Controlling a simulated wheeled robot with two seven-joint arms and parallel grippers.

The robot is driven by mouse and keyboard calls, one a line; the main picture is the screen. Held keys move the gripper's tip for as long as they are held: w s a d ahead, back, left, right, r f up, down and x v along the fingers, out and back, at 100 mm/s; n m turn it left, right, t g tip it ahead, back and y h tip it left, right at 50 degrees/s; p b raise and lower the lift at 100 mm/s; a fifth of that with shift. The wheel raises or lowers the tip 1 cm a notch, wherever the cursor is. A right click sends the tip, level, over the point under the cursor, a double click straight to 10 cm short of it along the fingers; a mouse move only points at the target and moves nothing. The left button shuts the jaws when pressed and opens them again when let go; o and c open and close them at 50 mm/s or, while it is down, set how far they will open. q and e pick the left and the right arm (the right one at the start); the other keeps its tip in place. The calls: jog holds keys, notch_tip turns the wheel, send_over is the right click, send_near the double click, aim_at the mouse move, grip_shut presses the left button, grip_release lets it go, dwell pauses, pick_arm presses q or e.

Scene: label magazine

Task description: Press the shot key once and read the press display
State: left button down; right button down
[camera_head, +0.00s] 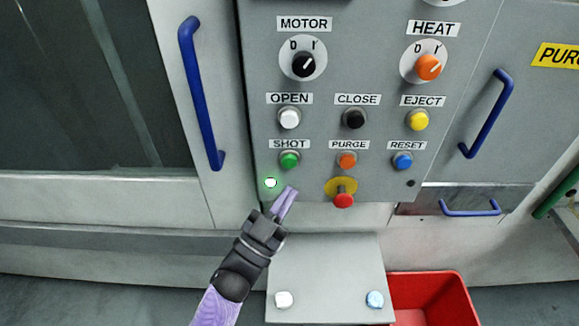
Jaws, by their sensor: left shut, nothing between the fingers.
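The green shot key (289,160) sits under the SHOT label (289,144) on the grey control panel (320,185). My left gripper (289,191) is shut and empty, its purple fingers pointing up just below the shot key, apart from it in the picture. A small lamp (270,183) glows white-green at the panel's lower left, just left of my fingertips. No press display with readable figures is in view. My right gripper is not in view.
Orange PURGE (347,161) and blue RESET (403,161) keys sit right of the shot key. A red emergency knob (344,200) sticks out below. A grey shelf (325,265) and red bin (435,295) are lower down. A blue door handle (200,95) is at left.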

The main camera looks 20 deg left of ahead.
aim_at(296, 160)
pick_arm(q)
jog(key=shift+w+a+b, duration=0.2)
jog(key=shift+w+b, duration=0.05)
jog(key=shift+w, duration=0.45)
jog(key=shift+w+a+b, duration=0.25)
jog(key=shift+w, duration=0.45)
jog(key=shift+w+a+b, duration=0.2)
jog(key=shift+w+b, duration=0.05)
jog(key=shift+w, duration=0.45)
jog(key=shift+w, duration=0.1)
jog(key=shift+w+a, duration=0.1)
jog(key=shift+w, duration=0.2)
jog(key=shift+w+a+b, duration=0.1)
jog(key=shift+w+b, duration=0.3)
dwell(0.8)
dwell(0.4)
jog(key=shift+s+d+p, duration=0.25)
jog(key=shift+s+p, duration=0.3)
jog(key=shift+s, duration=0.3)
